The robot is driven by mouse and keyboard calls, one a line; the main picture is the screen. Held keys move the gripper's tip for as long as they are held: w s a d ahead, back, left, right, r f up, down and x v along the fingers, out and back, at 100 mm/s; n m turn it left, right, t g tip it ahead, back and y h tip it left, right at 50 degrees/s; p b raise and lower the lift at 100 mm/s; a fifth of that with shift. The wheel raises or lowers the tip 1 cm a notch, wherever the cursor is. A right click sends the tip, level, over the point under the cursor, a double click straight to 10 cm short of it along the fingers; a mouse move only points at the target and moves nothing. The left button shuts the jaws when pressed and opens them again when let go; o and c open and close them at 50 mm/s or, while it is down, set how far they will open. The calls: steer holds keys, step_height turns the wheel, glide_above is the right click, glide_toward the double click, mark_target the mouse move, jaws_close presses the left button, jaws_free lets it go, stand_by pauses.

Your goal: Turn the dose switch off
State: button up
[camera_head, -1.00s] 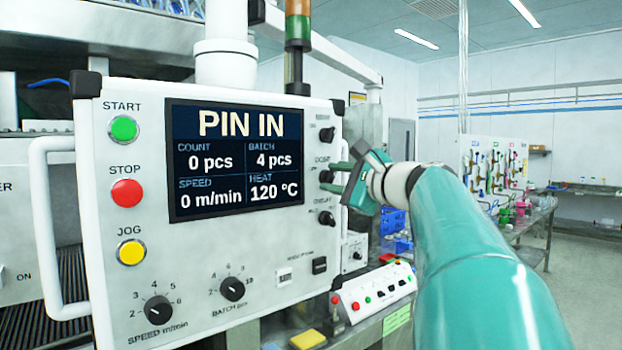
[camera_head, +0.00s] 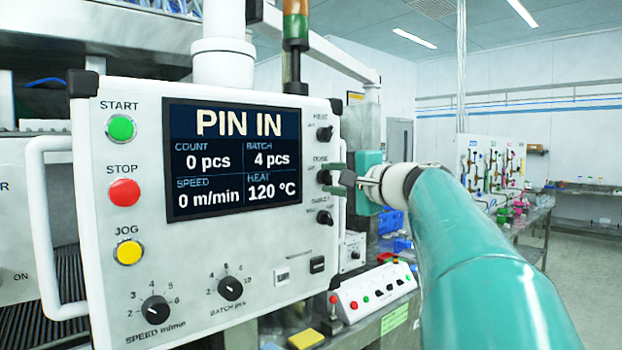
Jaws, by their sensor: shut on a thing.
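The dose switch (camera_head: 324,177) is a black rotary knob, the middle one in a column of three at the right side of the white control panel (camera_head: 240,245). My teal gripper (camera_head: 336,177) reaches in from the right with its fingertips at this knob, and it is shut on it. The fingers partly cover the knob, so its pointer direction cannot be read. The panel's screen (camera_head: 232,158) reads PIN IN, count 0 pcs, batch 4 pcs, speed 0 m/min, heat 120 °C.
The heat knob (camera_head: 324,133) is close above my gripper and another black knob (camera_head: 324,217) close below. A white handle (camera_head: 343,215) runs along the panel's right edge. A small button box (camera_head: 372,290) stands below. Open floor lies at the right.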

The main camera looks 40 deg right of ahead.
steer(key=n, duration=0.5)
steer(key=shift+f, duration=0.1)
steer(key=shift+n, duration=0.3)
steer(key=o, duration=1)
steer(key=shift+c, duration=0.2)
steer(key=shift+s, duration=0.1)
steer(key=s, duration=1.3)
steer(key=shift+s+d, duration=0.2)
steer(key=shift+s, duration=0.15)
steer(key=shift+w, duration=0.1)
